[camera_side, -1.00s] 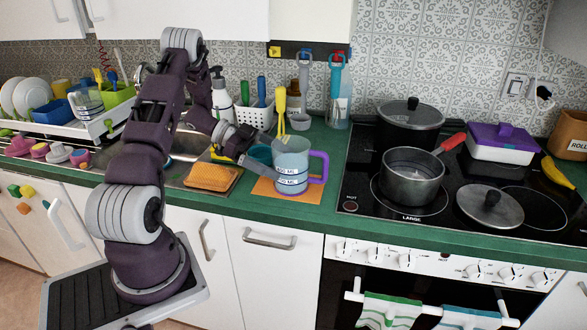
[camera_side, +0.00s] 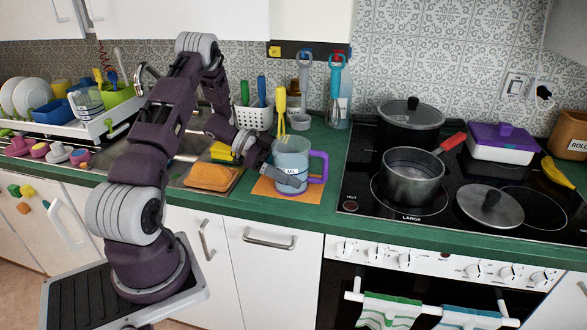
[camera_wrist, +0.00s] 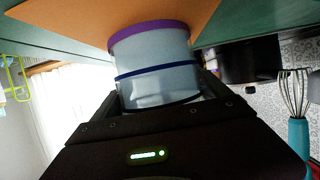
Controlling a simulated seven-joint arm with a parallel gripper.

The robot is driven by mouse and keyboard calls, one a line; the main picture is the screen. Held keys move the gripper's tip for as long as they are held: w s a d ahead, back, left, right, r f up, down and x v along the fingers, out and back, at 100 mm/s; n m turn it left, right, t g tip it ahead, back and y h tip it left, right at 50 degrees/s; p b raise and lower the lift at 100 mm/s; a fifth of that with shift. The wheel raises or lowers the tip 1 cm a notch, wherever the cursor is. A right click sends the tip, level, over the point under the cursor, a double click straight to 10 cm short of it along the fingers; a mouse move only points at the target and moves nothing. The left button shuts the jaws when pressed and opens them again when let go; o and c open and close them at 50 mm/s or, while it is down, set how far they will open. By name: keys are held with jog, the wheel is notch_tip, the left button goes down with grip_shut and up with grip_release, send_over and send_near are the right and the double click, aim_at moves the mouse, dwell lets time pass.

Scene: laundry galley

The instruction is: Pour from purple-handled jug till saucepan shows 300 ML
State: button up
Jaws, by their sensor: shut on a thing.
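The purple-handled jug (camera_side: 293,154) is pale, see-through and upright on an orange mat (camera_side: 265,188). Its purple handle (camera_side: 319,166) points right. My gripper (camera_side: 288,177) reaches in from the left and is shut on the jug's body, with a finger across its front. In the wrist view the jug (camera_wrist: 155,70) sits between the fingers, with a purple band and a dark blue line. The label on the jug is partly covered. The saucepan (camera_side: 411,187) with a red handle (camera_side: 453,142) stands on the hob to the right, apart from the jug. Its level cannot be read.
A black lidded pot (camera_side: 411,128) stands behind the saucepan. A loose lid (camera_side: 490,207) lies to its right, with a purple-lidded box (camera_side: 502,144) behind. A whisk (camera_wrist: 294,92) shows in the wrist view.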

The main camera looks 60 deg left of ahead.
aim_at(308, 157)
jog(key=c, duration=1.3)
jog(key=shift+r, duration=2.55)
jog(key=o, duration=1.5)
jog(key=c, duration=1.4)
jog(key=shift+r, duration=0.1)
notch_tip(308, 157, up, 16)
jog(key=w+d, duration=1)
jog(key=d, duration=0.2)
jog(key=w+d, duration=0.9)
jog(key=d, duration=0.4)
jog(key=shift+n+h, duration=0.4)
jog(key=shift+w+a+f, duration=0.1)
jog(key=shift+f, duration=1.25)
jog(key=shift+w+a+f, duration=0.1)
jog(key=shift+f, duration=1.2)
